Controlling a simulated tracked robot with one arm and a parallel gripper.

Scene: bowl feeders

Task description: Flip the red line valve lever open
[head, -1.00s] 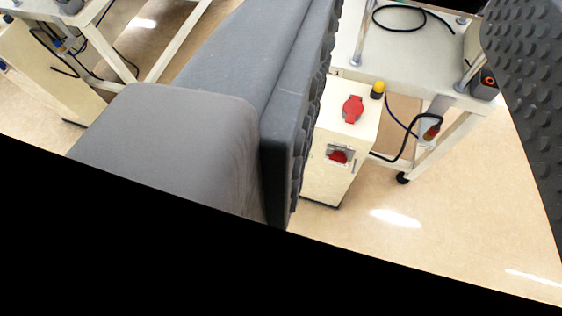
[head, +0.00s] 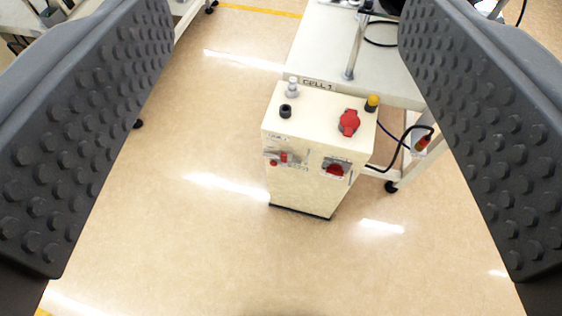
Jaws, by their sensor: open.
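A cream cabinet (head: 285,190) stands on the floor near the middle, beyond my gripper. A small red lever (head: 283,157) sits on a grey fitting at the left of its front face. It looks roughly level, but its exact angle is too small to tell. A red rotary handle (head: 335,168) is on a grey plate to its right, and a larger red handle (head: 349,122) is on the cabinet top. My gripper (head: 285,60) is open and empty, its two studded pads far apart on either side of the cabinet in view, touching nothing.
A white table (head: 385,75) with a metal post adjoins the cabinet behind and right. A yellow-topped button (head: 372,103), a black knob (head: 285,111) and a grey fitting (head: 292,88) stand on the cabinet top. A black cable (head: 397,155) loops at right. Floor in front is clear.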

